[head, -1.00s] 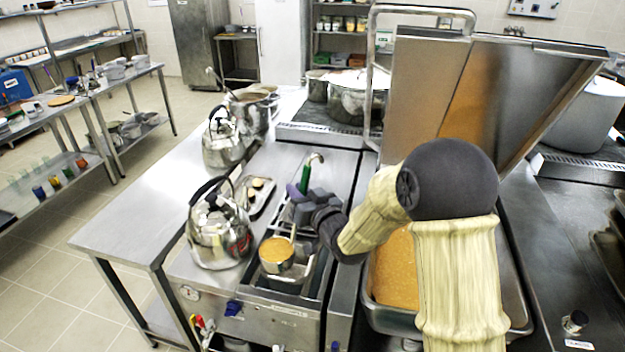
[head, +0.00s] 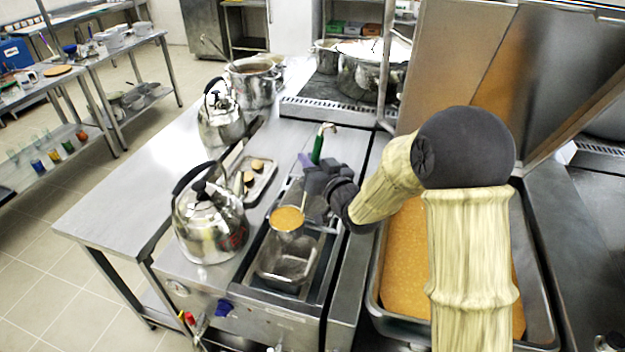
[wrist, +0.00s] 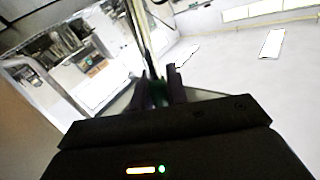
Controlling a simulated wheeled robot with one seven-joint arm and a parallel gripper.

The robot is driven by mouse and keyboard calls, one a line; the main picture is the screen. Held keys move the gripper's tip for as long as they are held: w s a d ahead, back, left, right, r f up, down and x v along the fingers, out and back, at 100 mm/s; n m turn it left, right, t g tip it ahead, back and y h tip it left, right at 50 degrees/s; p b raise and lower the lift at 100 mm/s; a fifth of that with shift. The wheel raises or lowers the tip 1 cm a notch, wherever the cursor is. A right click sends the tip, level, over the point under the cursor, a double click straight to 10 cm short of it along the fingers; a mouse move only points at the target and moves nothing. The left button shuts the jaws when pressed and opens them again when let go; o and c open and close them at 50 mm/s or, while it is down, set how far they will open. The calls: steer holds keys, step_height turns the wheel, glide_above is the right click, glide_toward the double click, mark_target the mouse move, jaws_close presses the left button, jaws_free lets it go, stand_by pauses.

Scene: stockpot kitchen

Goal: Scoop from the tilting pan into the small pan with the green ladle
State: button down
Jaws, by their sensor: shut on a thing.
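My gripper (head: 312,182) is shut on the green ladle (head: 317,150), with its green handle upright and its hooked end on top. The ladle's round bowl (head: 287,219) is full of orange-brown food and hangs above the far end of a small steel pan (head: 290,262). This pan sits in the counter well, and the inside that shows looks bare. The tilting pan (head: 375,312), right of my gripper, holds a wide layer of the same food, partly hidden by my arm. In the wrist view my fingers (wrist: 160,92) close around the dark green handle; the bowl is hidden.
Two steel kettles, a near one (head: 208,222) and a far one (head: 221,122), stand left of the well. A small tray (head: 262,187) with round pieces lies between. The tilting pan's raised lid (head: 450,65) stands behind my arm. Stockpots (head: 252,85) stand farther back.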

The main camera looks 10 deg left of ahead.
step_height(320, 180, down, 6)
steer(key=b, duration=0.6)
steer(key=shift+w+f, duration=0.15)
steer(key=shift+w, duration=0.2)
